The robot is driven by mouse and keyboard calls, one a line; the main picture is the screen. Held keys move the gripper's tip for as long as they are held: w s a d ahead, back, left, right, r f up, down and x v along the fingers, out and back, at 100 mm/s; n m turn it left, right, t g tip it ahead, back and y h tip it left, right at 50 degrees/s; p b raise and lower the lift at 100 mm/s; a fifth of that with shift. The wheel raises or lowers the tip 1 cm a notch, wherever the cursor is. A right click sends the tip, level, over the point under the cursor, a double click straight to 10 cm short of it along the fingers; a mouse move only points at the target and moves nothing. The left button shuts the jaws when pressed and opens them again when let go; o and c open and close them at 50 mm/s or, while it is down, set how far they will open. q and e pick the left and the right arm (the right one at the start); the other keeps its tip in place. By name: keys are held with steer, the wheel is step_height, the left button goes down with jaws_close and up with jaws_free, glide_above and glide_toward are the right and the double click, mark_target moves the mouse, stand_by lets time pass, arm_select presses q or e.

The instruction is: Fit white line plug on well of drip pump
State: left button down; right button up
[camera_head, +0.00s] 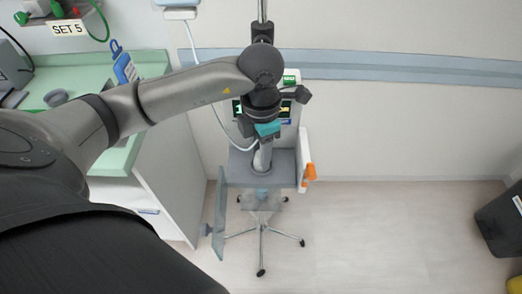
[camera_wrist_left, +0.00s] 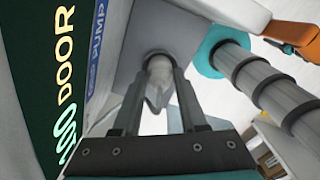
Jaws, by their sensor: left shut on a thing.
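The drip pump (camera_head: 289,122) stands on a wheeled pole stand. Its lit screen is partly hidden behind my left arm. In the left wrist view the door (camera_wrist_left: 35,60) fills the left, with "DOOR" and "PUMP" lettering beside it. My left gripper (camera_head: 262,160) points down at a grey plate (camera_head: 282,168) low on the pump. It is shut on the whitish plug (camera_wrist_left: 158,68), between its fingers (camera_wrist_left: 159,86). The plug's far end overlaps a dark ring in the grey plate, the likely well; how deep it sits is hidden. My right gripper is not in view.
A ribbed grey hose with a teal collar (camera_wrist_left: 213,52) stands close right of the fingers in the wrist view. An orange part (camera_head: 309,173) hangs at the pump's right side. The green-topped counter (camera_head: 122,155) is left; a dark bin (camera_head: 502,220) stands right. Floor between is clear.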

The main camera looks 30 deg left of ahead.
arm_select(q)
steer(key=shift+c, duration=1.8)
jaws_free()
steer(key=shift+r, duration=0.1)
steer(key=shift+r+p, duration=2.55)
steer(key=shift+r, duration=0.9)
